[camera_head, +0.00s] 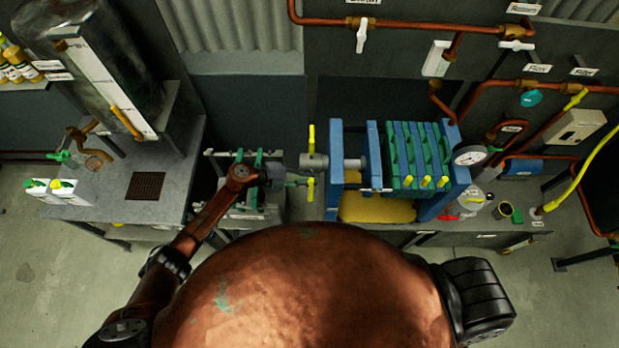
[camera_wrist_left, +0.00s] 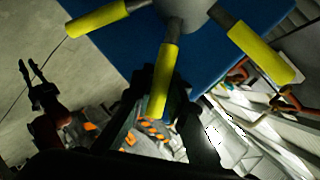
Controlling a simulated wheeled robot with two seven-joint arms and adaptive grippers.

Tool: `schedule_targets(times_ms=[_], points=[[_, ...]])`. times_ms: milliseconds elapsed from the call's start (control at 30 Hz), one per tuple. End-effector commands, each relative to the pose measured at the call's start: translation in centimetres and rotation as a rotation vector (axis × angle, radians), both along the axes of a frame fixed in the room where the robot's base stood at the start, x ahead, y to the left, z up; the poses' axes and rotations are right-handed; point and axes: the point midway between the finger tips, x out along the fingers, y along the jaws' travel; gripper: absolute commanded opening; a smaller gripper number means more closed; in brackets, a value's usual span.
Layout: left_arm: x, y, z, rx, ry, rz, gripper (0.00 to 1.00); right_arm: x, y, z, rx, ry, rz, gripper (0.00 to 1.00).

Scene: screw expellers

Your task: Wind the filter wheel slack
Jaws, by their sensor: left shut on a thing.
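The filter wheel has a grey hub (camera_head: 313,161) and spokes with yellow grips. It stands at the left end of the blue filter press (camera_head: 337,165). My left gripper (camera_head: 297,181) is at the wheel's lower yellow grip (camera_head: 311,190) in the head view. In the left wrist view, the fingers of my left gripper (camera_wrist_left: 172,95) are shut around the middle yellow grip (camera_wrist_left: 163,78). Two other yellow grips (camera_wrist_left: 97,18) spread to either side, free. A dark two-pronged gripper (camera_wrist_left: 33,84), apparently my right, shows small at the left of the wrist view.
Green plates (camera_head: 412,155) stand close together in the press, above a yellow tray-like part (camera_head: 376,207). A round gauge (camera_head: 469,155) and copper pipes are at the right. A grey bench (camera_head: 150,185) with a tall tank (camera_head: 95,60) stands left. Open floor shows at lower left.

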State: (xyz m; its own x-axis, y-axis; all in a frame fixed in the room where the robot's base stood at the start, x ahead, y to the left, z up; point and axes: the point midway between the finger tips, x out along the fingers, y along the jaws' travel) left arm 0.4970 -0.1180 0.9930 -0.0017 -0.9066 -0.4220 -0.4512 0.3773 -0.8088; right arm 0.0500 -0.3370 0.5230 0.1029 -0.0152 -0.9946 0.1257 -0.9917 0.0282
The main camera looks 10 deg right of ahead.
Motion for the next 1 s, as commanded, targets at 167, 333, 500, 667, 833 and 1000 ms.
schedule_targets(times_ms=[167, 333, 500, 667, 833, 1000], points=[[0.1, 0.0, 0.0, 0.000, -0.002, 0.002, 0.17, 0.0, 0.0, 0.0, 0.000, 0.000, 0.000, 0.18], [0.0, 0.0, 0.0, 0.000, -0.001, 0.001, 0.29, 0.0, -0.1, 0.0, -0.001, 0.001, 0.000, 0.18], [0.0, 0.0, 0.0, 0.000, -0.001, 0.001, 0.32, -0.1, -0.3, 0.0, -0.003, 0.001, 0.001, 0.18], [0.0, 0.1, 0.0, 0.000, -0.002, 0.000, 0.32, -0.2, -0.7, 0.1, -0.008, 0.002, 0.002, 0.18], [0.1, 1.7, 0.6, 0.002, -0.004, 0.001, 0.32, -0.1, -0.5, 0.0, -0.005, 0.001, 0.001, 0.18], [0.1, 4.8, 2.1, 0.004, -0.004, 0.001, 0.32, -0.1, -0.4, 0.0, -0.004, 0.001, 0.002, 0.18]])
